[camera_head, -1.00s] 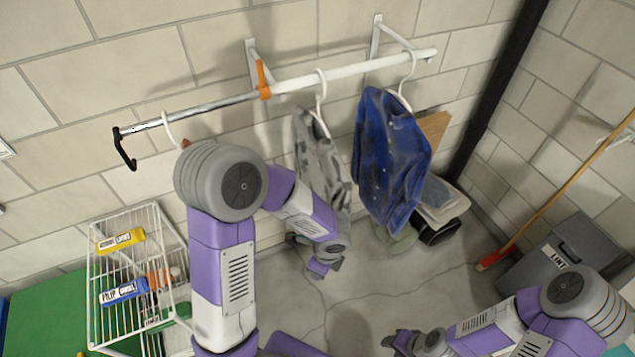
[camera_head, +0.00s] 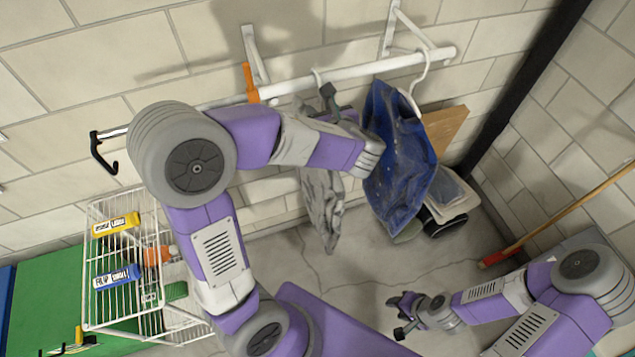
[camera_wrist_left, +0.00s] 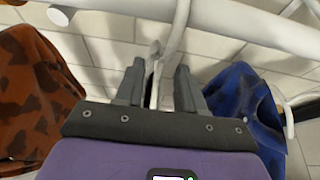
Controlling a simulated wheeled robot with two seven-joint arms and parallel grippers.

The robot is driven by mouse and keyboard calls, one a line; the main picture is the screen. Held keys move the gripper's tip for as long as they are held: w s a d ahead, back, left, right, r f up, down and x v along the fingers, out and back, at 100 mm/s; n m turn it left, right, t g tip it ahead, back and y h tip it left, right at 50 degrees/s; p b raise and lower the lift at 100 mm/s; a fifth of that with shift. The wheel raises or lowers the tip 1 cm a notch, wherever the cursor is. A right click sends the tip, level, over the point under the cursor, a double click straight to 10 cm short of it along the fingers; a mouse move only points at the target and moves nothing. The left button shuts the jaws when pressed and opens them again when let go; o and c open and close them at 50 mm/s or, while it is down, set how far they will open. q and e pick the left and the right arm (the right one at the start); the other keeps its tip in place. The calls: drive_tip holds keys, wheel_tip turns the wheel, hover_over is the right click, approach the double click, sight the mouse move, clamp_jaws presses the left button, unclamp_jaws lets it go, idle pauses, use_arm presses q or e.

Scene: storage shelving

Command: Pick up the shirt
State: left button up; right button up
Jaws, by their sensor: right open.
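A grey patterned shirt (camera_head: 325,208) hangs on a white hanger, partly hidden by my left arm. A blue shirt (camera_head: 398,165) hangs to its right and also shows in the left wrist view (camera_wrist_left: 243,105). A rust-brown patterned shirt (camera_wrist_left: 35,85) is at the left of the wrist view. My left gripper (camera_head: 330,103) is up near the rail. In the wrist view its two fingers (camera_wrist_left: 160,88) stand apart, with a white hanger (camera_wrist_left: 172,45) between them; contact is unclear. My right gripper (camera_head: 402,316) is open and empty, low over the floor.
The white wall rail (camera_head: 365,68) with an orange clip (camera_head: 250,84) runs just above my left gripper. A wire basket (camera_head: 125,260) stands at left. A grey bin and a broom (camera_head: 560,220) are at right. The middle floor is clear.

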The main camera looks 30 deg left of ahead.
sight(316, 105)
use_arm(q)
drive_tip(key=x, duration=0.3)
drive_tip(key=shift+w+f, duration=0.15)
drive_tip(key=shift+w, duration=0.15)
drive_tip(key=shift+w+a+f, duration=0.15)
drive_tip(key=shift+a, duration=0.25)
drive_tip(key=shift+w, duration=0.1)
clamp_jaws()
idle(0.7)
